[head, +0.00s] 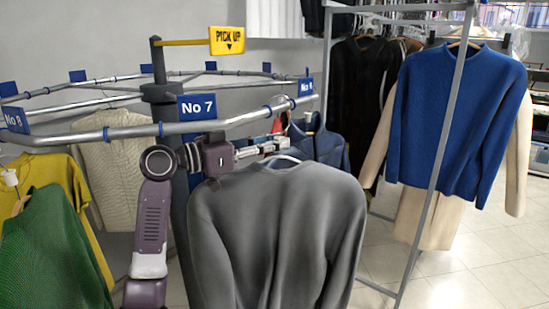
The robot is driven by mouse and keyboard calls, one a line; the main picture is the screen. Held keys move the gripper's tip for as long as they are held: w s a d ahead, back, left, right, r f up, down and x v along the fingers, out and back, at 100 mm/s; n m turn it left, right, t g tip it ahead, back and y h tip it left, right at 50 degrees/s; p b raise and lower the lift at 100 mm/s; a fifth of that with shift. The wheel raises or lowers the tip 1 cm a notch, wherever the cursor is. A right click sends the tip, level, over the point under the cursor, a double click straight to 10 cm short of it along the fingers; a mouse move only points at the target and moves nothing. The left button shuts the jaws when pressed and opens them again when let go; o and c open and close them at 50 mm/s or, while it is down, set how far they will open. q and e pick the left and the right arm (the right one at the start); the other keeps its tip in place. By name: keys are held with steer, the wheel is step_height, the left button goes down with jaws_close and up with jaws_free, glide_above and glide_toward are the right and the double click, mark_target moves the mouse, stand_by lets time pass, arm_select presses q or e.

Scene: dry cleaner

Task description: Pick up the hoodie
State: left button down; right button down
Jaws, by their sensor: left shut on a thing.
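A grey long-sleeved garment (275,225), which I take for the hoodie, hangs upright on a pale hanger (285,159) in the lower middle of the head view. No hood shows on it. My left gripper (284,145) is at the top of the hanger, just above the garment's neck, and is shut on it. The fingers and the hanger's hook overlap, so the exact grip is hard to see. I cannot tell whether the hook still touches the rail. My right gripper is not in view.
A ring-shaped rail (110,133) with numbered blue tags surrounds a dark post. Green (50,255), yellow and cream (115,165) garments hang at the left. A metal rack (440,160) with a blue sweater (458,125) stands at the right. Tiled floor at the lower right is clear.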

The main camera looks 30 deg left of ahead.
mark_target(292, 176)
arm_select(q)
steer(key=shift+r, duration=0.75)
steer(key=shift+r+b, duration=0.1)
steer(key=shift+b, duration=0.2)
steer(key=shift+s+d+f+b, duration=0.1)
steer(key=shift+d+f+b, duration=0.8)
steer(key=shift+f+b, duration=0.4)
steer(key=shift+s+d+f+b, duration=0.1)
steer(key=shift+d+f+b, duration=0.9)
steer(key=shift+f, duration=0.65)
steer(key=shift+s+d+f+b, duration=0.1)
steer(key=shift+d+f+b, duration=0.7)
steer(key=shift+f+b, duration=0.55)
steer(key=f+b+v, duration=0.1)
steer(key=b+v, duration=0.5)
steer(key=v, duration=1)
steer(key=shift+f, duration=0.1)
